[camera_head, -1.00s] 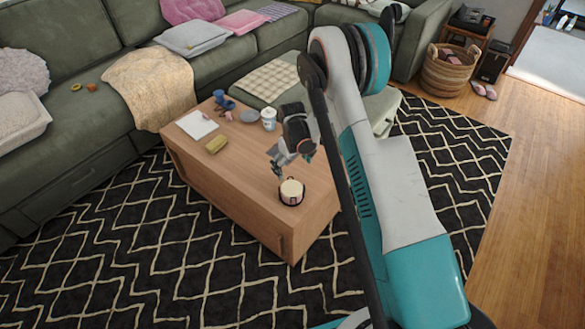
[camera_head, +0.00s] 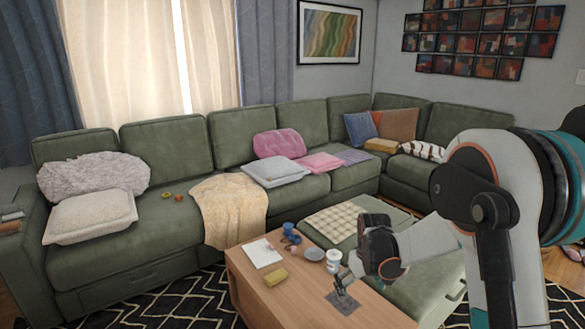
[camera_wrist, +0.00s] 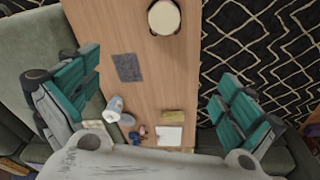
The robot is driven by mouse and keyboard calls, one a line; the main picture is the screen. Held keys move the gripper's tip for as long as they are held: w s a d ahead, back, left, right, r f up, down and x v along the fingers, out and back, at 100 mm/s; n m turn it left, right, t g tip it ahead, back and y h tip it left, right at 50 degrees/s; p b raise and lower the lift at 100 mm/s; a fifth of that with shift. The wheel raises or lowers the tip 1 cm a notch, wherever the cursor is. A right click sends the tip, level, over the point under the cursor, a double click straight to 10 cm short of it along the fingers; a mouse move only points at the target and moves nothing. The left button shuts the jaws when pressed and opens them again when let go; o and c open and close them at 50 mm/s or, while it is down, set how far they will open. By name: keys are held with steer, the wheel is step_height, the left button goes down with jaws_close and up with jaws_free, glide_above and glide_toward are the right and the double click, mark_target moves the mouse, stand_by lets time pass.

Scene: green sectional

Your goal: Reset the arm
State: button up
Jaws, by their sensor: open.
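My gripper (camera_head: 346,280) is above the wooden coffee table in the head view, in front of or over a grey cloth (camera_head: 342,301). In the wrist view its two teal fingers are spread wide and my gripper (camera_wrist: 160,100) has nothing between them but the table well below. My arm reaches in from the right of the head view, bent at the elbow.
The coffee table (camera_head: 240,285) holds a notepad (camera_head: 262,253), a yellow sponge-like block (camera_head: 276,277), a white cup (camera_head: 333,260) and small blue items (camera_head: 291,235). A green sectional (camera_head: 170,215) runs behind, with an ottoman section (camera_head: 345,235) close beside the table.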

steer(key=s+r+m+t, duration=0.1)
steer(key=s+r, duration=0.6)
steer(key=r, duration=0.2)
steer(key=s+r+t, duration=0.2)
steer(key=s+r, duration=0.4)
steer(key=r, duration=0.3)
steer(key=s+r+m+t, duration=0.2)
steer(key=s, duration=1.5)
steer(key=shift+s+r+t, duration=0.3)
steer(key=shift+s+r, duration=0.05)
steer(key=shift+s, duration=0.05)
